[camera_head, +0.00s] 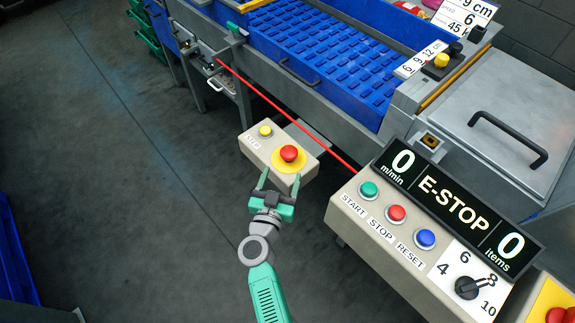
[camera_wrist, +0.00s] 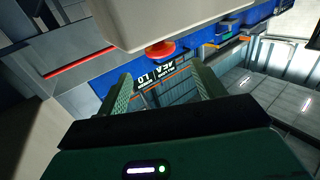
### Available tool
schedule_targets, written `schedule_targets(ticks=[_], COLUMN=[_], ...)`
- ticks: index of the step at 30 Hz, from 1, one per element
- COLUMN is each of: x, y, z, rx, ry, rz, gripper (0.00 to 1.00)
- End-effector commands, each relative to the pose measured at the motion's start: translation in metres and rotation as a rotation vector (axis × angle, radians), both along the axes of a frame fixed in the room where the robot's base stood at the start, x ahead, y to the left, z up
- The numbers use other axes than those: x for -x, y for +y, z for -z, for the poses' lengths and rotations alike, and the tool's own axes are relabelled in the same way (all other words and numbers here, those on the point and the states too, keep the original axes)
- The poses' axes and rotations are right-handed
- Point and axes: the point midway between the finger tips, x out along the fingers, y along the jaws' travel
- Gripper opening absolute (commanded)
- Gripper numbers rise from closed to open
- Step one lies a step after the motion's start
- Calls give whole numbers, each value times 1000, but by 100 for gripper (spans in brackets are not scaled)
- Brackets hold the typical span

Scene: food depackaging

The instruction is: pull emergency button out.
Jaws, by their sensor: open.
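The red emergency button (camera_head: 288,153) sits on a yellow disc on a beige control box (camera_head: 265,152) beside the conveyor. My gripper (camera_head: 280,181) is open and empty, just in front of this box, with its two green fingers pointing toward the button. In the wrist view the red button (camera_wrist: 160,50) shows below the edge of the beige box (camera_wrist: 165,18), between and beyond the open fingertips. The fingers look apart from the button. A second red button (camera_head: 556,315) on a yellow plate is partly cut off at the lower right corner.
A panel (camera_head: 345,206) with green, red and blue buttons and a dial stands at right. Its display (camera_head: 440,195) reads E-STOP with zeros. A red cord (camera_head: 290,118) runs along the blue conveyor (camera_head: 320,50). The floor at left is clear.

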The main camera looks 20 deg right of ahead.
Motion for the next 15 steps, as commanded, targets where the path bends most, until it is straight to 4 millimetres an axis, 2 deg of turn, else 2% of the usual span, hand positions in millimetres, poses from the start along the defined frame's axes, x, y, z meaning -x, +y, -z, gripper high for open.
schedule_targets(ticks=[5,15], x=[-7,-56], y=[-5,-40], z=[1,2], rx=[-1,0], ry=[-2,-4], rz=[2,0], gripper=[68,68])
